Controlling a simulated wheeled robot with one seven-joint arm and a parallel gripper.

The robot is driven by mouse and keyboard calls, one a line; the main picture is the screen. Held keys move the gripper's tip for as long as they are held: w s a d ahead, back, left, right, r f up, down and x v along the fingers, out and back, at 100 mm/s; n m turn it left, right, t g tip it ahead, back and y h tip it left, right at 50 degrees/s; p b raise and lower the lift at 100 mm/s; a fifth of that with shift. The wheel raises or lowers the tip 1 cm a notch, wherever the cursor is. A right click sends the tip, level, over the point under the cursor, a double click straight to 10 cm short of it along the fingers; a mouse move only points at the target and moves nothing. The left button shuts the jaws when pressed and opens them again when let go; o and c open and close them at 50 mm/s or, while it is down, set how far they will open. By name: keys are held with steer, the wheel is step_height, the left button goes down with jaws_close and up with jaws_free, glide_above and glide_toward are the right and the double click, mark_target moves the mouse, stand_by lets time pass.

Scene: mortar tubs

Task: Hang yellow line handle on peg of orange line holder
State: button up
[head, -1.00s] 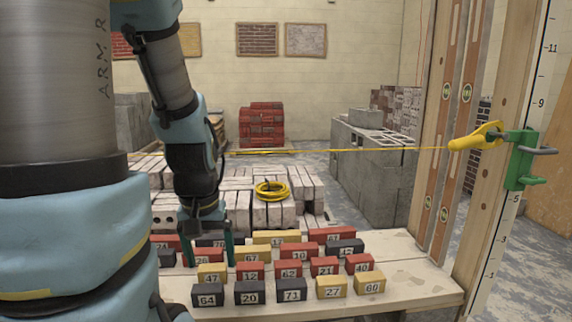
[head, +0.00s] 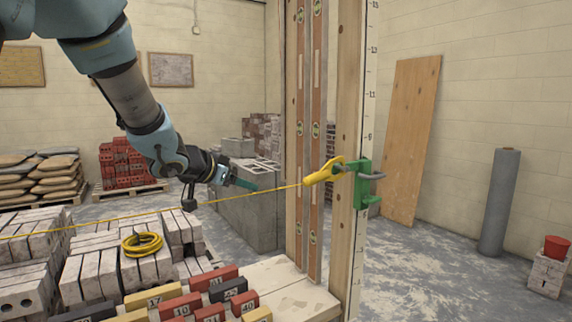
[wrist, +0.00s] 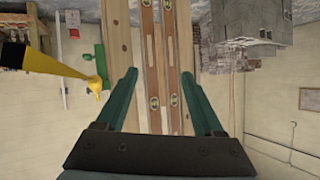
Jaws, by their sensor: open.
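The yellow line handle (head: 320,174) is at the right end of a taut yellow line (head: 250,193). Its looped end is at the grey peg (head: 374,177) of a green line holder (head: 362,184) on a wooden post, and looks to be around that peg. No orange line holder is in view. My gripper (head: 246,184) points right, to the left of the handle and apart from it. In the wrist view my gripper (wrist: 158,82) is open with nothing between its fingers. There the handle's yellow end (wrist: 97,84) and the green holder (wrist: 99,58) lie left of the fingers.
Spirit levels (head: 315,130) stand upright beside the post (head: 347,130). Numbered bricks (head: 211,312) lie on a wooden board, with a yellow coil (head: 141,245) on pale bricks behind. Grey blocks (head: 250,210) stand behind my gripper.

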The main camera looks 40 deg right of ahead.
mark_target(322, 178)
steer(key=s+d+r+m+g+h, duration=0.25)
steer(key=s+d+m+g, duration=0.2)
steer(key=s+d, duration=0.4)
steer(key=shift+y, duration=0.25)
steer(key=p+x, duration=0.1)
steer(key=x, duration=0.6)
steer(key=p+x, duration=0.1)
steer(key=x, duration=0.2)
steer(key=shift+d+r+p, duration=0.2)
steer(key=shift+d+p, duration=0.05)
steer(key=shift+p, duration=0.1)
steer(key=shift+s, duration=0.1)
jaws_close()
steer(key=shift+d+r, duration=0.1)
steer(key=shift+d, duration=0.1)
steer(key=shift+d+r+p, duration=0.15)
steer(key=shift+d+p, duration=0.35)
steer(key=shift+p, duration=0.05)
steer(key=shift+s, duration=0.1)
